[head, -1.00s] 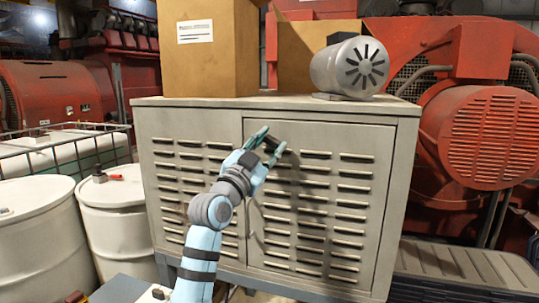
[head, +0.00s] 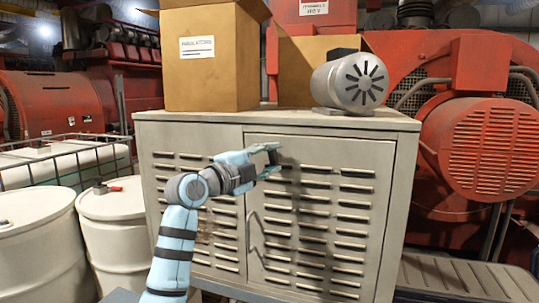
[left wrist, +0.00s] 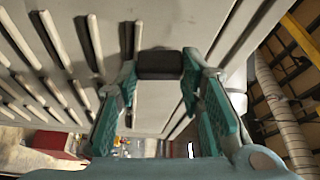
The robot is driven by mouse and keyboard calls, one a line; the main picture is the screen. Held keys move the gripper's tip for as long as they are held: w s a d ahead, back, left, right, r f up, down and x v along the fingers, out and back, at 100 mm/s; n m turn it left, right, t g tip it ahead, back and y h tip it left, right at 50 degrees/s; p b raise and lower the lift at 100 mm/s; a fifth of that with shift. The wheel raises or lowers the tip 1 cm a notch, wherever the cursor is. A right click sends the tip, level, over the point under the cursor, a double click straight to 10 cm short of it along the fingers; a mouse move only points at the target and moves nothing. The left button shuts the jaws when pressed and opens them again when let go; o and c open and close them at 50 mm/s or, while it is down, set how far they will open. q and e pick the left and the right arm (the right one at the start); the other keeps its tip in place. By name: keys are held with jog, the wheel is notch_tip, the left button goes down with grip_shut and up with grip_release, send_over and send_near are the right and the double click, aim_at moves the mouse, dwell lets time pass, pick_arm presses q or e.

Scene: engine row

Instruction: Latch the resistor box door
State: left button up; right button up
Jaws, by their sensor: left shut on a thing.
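The resistor box (head: 189,135) is a grey louvred metal cabinet, and its right-hand door (head: 375,215) looks flush with the frame. My left gripper (head: 272,157) is at the door's upper left, its fingers pointing right across the door face. In the left wrist view, the teal fingers (left wrist: 160,92) are shut on a black latch handle (left wrist: 160,63), one finger on each side of it. In the head view the fingers mostly hide the handle. A slim curved pull (head: 252,235) shows lower on the door's left side. My right gripper is out of view.
Cardboard boxes (head: 208,75) and a grey motor (head: 350,84) stand on the cabinet top. White drums (head: 112,220) stand at the left. A red machine (head: 490,150) is close on the right. The space before the door's right part is clear.

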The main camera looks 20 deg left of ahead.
pick_arm(q)
jog(key=shift+m+g+p, duration=0.3)
jog(key=shift+m+p, duration=0.2)
jog(key=shift+m, duration=0.5)
jog(key=o, duration=1.2)
jog(key=shift+c, duration=0.2)
jog(key=v, duration=1.2)
jog(key=shift+d+r, duration=0.1)
